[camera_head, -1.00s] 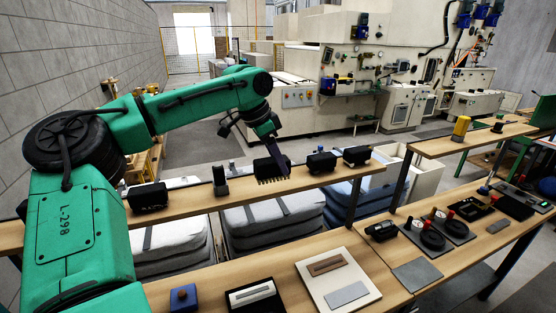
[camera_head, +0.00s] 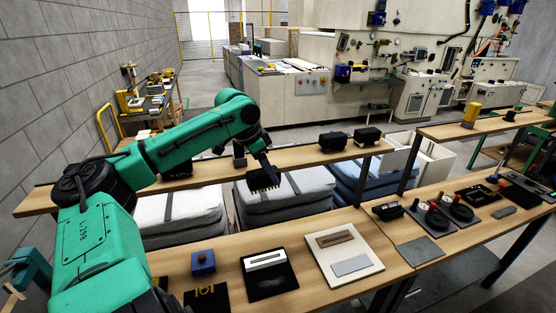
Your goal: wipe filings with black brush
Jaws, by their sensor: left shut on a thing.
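My left gripper (camera_head: 262,165) is shut on a black brush (camera_head: 263,179) with pale bristle tips pointing down. It holds the brush in the air, in front of the back shelf and beyond the front bench's far edge. On the front bench, a black plate (camera_head: 284,285) carries a pale slotted block (camera_head: 265,260). A faint dark patch shows on the plate in front of the block; I cannot tell whether it is filings. My right gripper is not in view.
The front bench (camera_head: 318,292) also holds a blue block (camera_head: 203,262), a white board (camera_head: 371,266) with a brown slotted piece and a grey plate, and another grey plate (camera_head: 419,251). Several black items stand on the back shelf (camera_head: 295,157). Grey padded stacks lie below it.

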